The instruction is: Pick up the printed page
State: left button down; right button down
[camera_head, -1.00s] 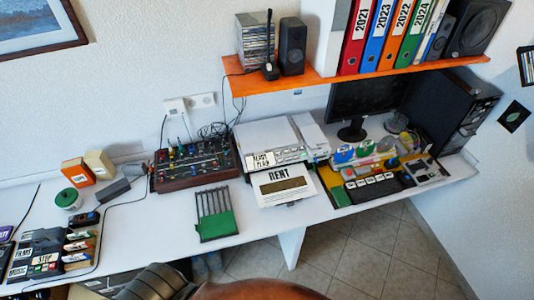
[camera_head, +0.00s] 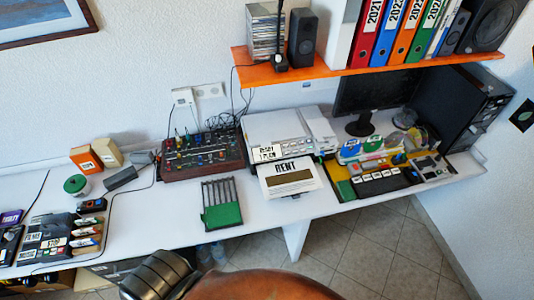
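The printed page (camera_head: 289,191) is a white sheet headed "RENT" with a brown block on it. It sticks out at the front of a white printer (camera_head: 275,135), toward the front edge of the white desk. Neither of my grippers shows in the head view.
A green-and-black rack (camera_head: 221,211) lies left of the page, and a dark mixer board (camera_head: 203,156) stands behind it. A keyboard (camera_head: 380,182) lies to the right. An orange shelf (camera_head: 300,75) with folders hangs above. A brown rounded seat (camera_head: 262,285) is at the bottom.

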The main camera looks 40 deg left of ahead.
aim_at(283, 179)
jog(key=u, duration=0.5)
jog(key=k, duration=0.55)
jog(key=u, duration=0.2)
jog(key=i, duration=0.7)
jog(key=u, duration=0.3)
